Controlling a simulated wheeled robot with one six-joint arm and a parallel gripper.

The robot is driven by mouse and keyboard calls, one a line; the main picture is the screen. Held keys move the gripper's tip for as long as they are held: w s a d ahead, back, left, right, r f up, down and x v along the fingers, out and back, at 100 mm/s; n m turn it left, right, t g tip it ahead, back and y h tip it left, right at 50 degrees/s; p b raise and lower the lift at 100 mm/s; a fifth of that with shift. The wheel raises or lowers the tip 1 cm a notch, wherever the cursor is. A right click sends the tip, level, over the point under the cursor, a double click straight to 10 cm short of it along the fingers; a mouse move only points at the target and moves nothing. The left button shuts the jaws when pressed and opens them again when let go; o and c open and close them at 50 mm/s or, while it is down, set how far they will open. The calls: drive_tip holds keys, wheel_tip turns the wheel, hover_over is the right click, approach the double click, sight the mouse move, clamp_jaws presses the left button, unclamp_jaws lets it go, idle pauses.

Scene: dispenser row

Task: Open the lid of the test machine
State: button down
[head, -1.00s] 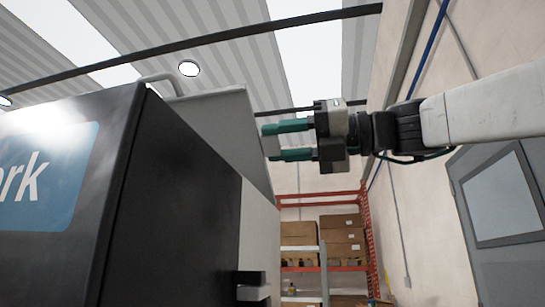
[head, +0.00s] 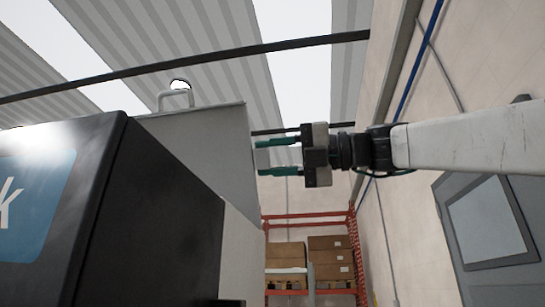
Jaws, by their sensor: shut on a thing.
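The test machine (head: 150,215) fills the left of the head view, with a dark side and a blue sign with white letters on its front. Its light grey lid (head: 205,140) shows above and behind the dark side, with a handle (head: 175,93) on top. My gripper (head: 278,156) is at the lid's right edge, with its green fingers pointing left. The fingers are shut on a small light grey piece (head: 262,158) beside that edge. I cannot tell for certain how this piece joins the lid. The lid's far side is hidden.
An orange rack (head: 352,255) with cardboard boxes (head: 330,255) stands behind, below my gripper. A pale wall (head: 415,230) and a grey panel with a light pane (head: 485,225) are on the right. Open air surrounds my arm.

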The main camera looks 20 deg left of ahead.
drive_tip(key=c, duration=0.9)
unclamp_jaws()
drive_tip(key=v, duration=0.8)
